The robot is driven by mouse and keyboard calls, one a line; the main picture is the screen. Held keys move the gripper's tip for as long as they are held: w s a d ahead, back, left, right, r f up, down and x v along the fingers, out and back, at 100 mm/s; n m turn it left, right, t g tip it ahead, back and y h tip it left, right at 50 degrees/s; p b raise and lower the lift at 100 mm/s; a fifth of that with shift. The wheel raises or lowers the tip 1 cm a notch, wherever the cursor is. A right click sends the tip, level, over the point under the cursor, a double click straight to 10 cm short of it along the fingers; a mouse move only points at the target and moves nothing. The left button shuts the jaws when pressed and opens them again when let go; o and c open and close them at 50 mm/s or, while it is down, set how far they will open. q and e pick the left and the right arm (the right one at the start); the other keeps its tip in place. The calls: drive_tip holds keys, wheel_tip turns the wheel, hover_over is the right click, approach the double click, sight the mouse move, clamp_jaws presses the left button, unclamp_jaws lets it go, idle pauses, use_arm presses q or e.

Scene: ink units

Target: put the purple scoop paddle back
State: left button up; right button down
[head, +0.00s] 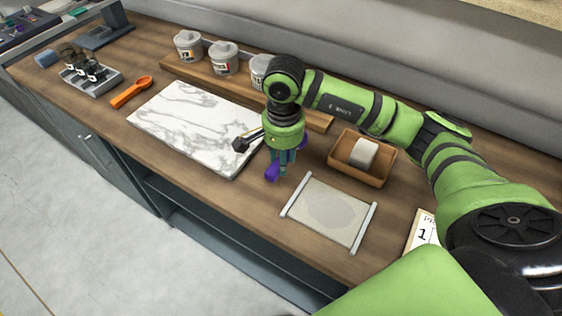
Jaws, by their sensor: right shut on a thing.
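My right gripper (284,168) points down over the wooden counter, just right of the marble slab. It is shut on the purple scoop paddle (272,172). Purple parts of the paddle show on both sides of the fingers, and the rest is hidden by the gripper. I cannot tell whether the paddle touches the counter. An orange scoop paddle (132,92) lies on the counter left of the slab. My left gripper is not in view.
The marble slab (195,126) fills the middle. Behind it, labelled tubs (223,58) stand on a wooden riser (182,69). A brown tray (345,177) holds a pale block (363,152). A grey rack (92,85) is far left.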

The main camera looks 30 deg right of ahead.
drive_tip(key=shift+w+a+f, duration=0.1)
drive_tip(key=shift+w+f, duration=0.05)
drive_tip(key=shift+w, duration=0.05)
drive_tip(key=shift+f+p, duration=0.35)
drive_tip(key=shift+f, duration=0.05)
wheel_tip(320, 180, down, 2)
drive_tip(key=shift+f+p, duration=0.2)
drive_tip(key=shift+p, duration=0.35)
drive_tip(key=shift+f, duration=0.55)
drive_tip(key=c, duration=0.8)
unclamp_jaws()
drive_tip(key=shift+c, duration=0.2)
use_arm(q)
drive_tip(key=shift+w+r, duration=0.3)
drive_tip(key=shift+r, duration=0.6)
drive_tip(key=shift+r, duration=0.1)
